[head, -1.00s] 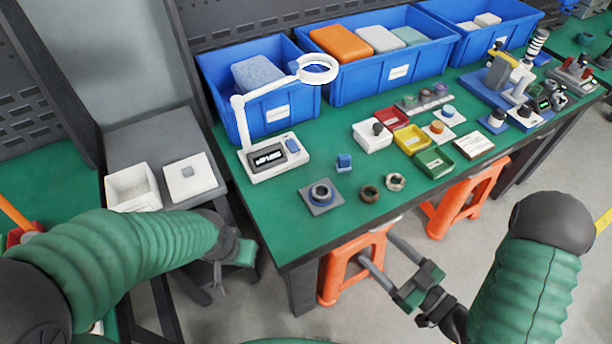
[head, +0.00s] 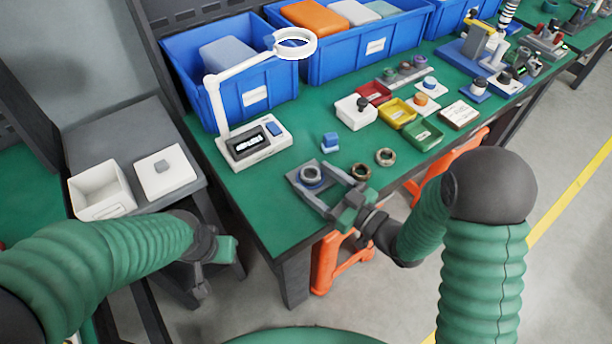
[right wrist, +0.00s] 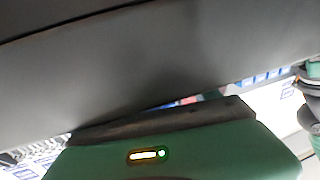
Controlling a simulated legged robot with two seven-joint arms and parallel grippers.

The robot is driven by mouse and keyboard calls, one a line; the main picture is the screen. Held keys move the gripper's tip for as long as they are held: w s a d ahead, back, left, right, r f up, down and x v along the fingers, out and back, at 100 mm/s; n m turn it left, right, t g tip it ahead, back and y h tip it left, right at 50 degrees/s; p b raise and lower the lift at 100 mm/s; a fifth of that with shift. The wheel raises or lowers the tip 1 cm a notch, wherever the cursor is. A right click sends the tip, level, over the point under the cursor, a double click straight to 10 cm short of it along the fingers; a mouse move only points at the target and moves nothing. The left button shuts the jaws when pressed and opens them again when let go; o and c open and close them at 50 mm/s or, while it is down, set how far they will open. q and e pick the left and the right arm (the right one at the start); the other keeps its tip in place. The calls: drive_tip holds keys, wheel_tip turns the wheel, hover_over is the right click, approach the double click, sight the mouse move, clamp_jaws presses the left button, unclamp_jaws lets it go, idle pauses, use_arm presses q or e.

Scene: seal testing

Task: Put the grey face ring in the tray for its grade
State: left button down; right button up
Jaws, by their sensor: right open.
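A grey ring (head: 311,174) sits on a bluish base on a square grey plate near the table's front left corner. My right gripper (head: 308,172) is open, its two fingers reaching in from the right on either side of this ring; contact cannot be told. Three small trays stand further right: red (head: 374,92), yellow (head: 397,111) and green (head: 423,134). My left gripper (head: 218,258) hangs off the table's left front; its jaws are unclear. The right wrist view shows mostly a blurred grey surface and a green housing, no ring.
A brown ring (head: 361,172) and a paler ring (head: 386,157) lie right of the plate. A blue block (head: 329,142) and a magnifier lamp (head: 254,145) stand behind. Blue bins (head: 232,90) line the back. A white box with a dark knob (head: 355,110) stands left of the trays.

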drive_tip(key=shift+w+a+f, duration=0.1)
drive_tip(key=shift+w+a, duration=0.05)
drive_tip(key=shift+w, duration=0.35)
drive_tip(key=shift+w+d, duration=0.2)
drive_tip(key=shift+d, duration=0.05)
drive_tip(key=shift+s+a, duration=0.1)
drive_tip(key=shift+a, duration=0.2)
drive_tip(key=shift+c, duration=1.1)
drive_tip(key=shift+a, duration=0.3)
drive_tip(key=c, duration=0.5)
drive_tip(key=shift+d, duration=0.2)
drive_tip(key=c, duration=0.7)
clamp_jaws()
